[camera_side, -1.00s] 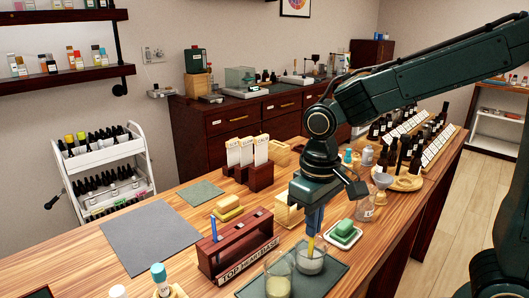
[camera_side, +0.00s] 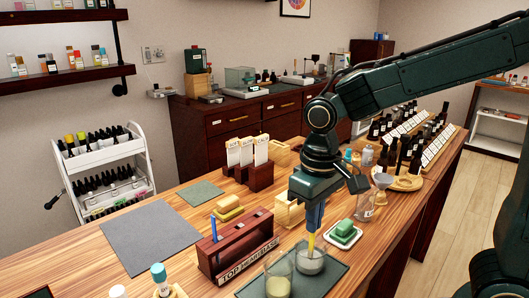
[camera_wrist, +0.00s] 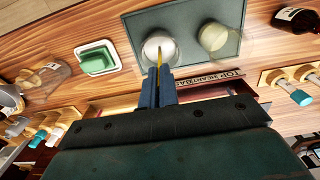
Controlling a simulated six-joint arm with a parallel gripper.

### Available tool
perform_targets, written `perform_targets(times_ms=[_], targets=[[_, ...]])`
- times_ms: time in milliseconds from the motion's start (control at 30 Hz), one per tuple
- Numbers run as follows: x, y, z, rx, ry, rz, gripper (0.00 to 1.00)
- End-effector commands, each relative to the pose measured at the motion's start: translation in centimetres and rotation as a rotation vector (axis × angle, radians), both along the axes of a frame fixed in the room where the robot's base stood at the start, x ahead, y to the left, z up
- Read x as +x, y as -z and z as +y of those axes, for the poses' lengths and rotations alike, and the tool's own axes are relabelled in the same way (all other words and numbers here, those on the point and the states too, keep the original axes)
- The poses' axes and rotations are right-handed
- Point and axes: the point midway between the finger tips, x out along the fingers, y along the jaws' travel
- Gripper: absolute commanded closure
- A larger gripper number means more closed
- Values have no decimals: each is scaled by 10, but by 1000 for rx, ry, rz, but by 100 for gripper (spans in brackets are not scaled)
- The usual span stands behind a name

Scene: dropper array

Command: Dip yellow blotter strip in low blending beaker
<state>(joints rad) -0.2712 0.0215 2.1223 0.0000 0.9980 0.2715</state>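My gripper (camera_side: 316,214) points down with its blue fingers shut on the yellow blotter strip (camera_side: 312,242). The strip hangs upright, its lower end at the mouth of the low blending beaker (camera_side: 310,262). I cannot tell whether the tip touches the contents. In the wrist view, the fingers (camera_wrist: 158,88) hold the strip (camera_wrist: 159,57) over the low beaker (camera_wrist: 151,51), which has pale contents. A taller beaker (camera_side: 278,278) with pale yellow liquid stands beside it; it also shows in the wrist view (camera_wrist: 213,37). Both stand on a dark tray (camera_side: 327,280).
A dark red rack (camera_side: 236,252) marked top, heart, base holds a blue strip (camera_side: 213,228) left of the beakers. A dish with a green block (camera_side: 343,231) is close on the right. A grey mat (camera_side: 150,233) lies clear at left.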

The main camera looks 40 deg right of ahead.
Motion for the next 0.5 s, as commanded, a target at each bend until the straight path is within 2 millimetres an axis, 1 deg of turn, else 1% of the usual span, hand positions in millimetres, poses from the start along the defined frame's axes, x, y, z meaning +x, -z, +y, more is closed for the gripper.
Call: perform_targets(times_ms=[500], targets=[[0,-26,0,0,0,-1,100]])
